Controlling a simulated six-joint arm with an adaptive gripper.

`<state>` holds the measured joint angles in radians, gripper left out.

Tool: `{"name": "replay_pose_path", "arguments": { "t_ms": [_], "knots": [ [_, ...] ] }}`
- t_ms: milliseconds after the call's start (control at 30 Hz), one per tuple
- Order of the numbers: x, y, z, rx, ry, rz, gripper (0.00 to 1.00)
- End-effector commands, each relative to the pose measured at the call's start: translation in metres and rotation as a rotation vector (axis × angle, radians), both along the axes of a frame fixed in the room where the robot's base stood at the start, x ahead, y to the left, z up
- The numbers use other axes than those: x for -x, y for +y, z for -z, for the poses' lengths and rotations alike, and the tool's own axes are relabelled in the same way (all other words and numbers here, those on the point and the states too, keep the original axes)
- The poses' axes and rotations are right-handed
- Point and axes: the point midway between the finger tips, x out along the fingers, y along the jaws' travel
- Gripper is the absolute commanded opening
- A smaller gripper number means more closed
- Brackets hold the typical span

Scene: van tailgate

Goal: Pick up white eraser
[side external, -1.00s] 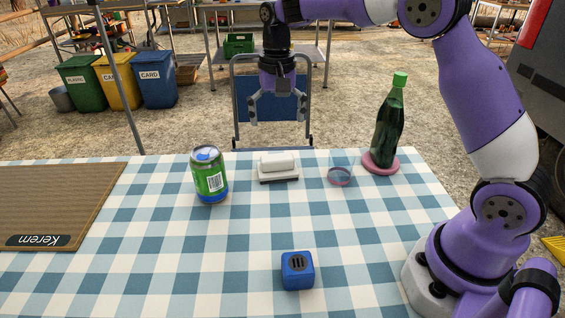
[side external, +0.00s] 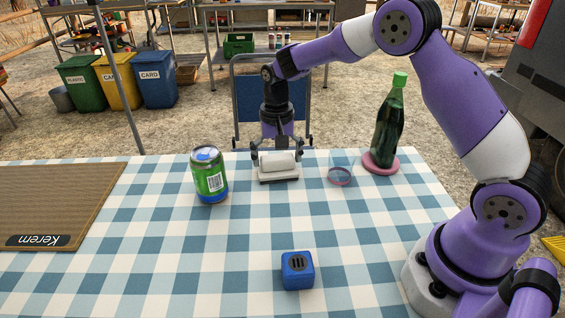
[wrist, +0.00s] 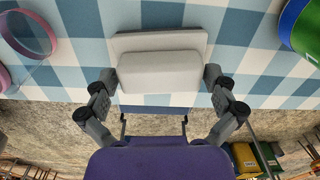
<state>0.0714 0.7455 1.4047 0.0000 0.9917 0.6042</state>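The white eraser (side external: 278,161) lies on a pale flat block or tray (side external: 279,177) near the far edge of the table. In the wrist view the eraser (wrist: 160,72) sits between my fingers, with the pale base (wrist: 160,42) showing beyond it. My gripper (side external: 281,163) is low, at the eraser's far side, pointing down. In the side view the eraser partly hides the fingertips.
A green can (side external: 209,175) stands to the left. A clear glass (side external: 341,171) and a green bottle (side external: 389,125) on a pink coaster (side external: 381,164) stand to the right. A blue cube (side external: 297,270) is at the front. A brown mat (side external: 60,205) lies at the left.

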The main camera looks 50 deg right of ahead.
Motion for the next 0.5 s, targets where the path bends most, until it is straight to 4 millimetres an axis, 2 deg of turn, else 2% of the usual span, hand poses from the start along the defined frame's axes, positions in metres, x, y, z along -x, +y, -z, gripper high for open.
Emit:
{"name": "replay_pose_path", "arguments": {
  "t_ms": [33, 67, 100, 500],
  "knots": [
    [-0.0001, -0.0001, -0.0002, 0.000, 0.000, 0.000, 0.75],
    [-0.0001, 0.0000, -0.0003, 0.000, 0.000, 0.000, 0.60],
    [-0.0001, 0.0000, -0.0003, 0.000, 0.000, 0.000, 0.51],
    [0.0000, 0.0001, -0.0023, 0.000, 0.000, -0.001, 0.50]
  ]
}}
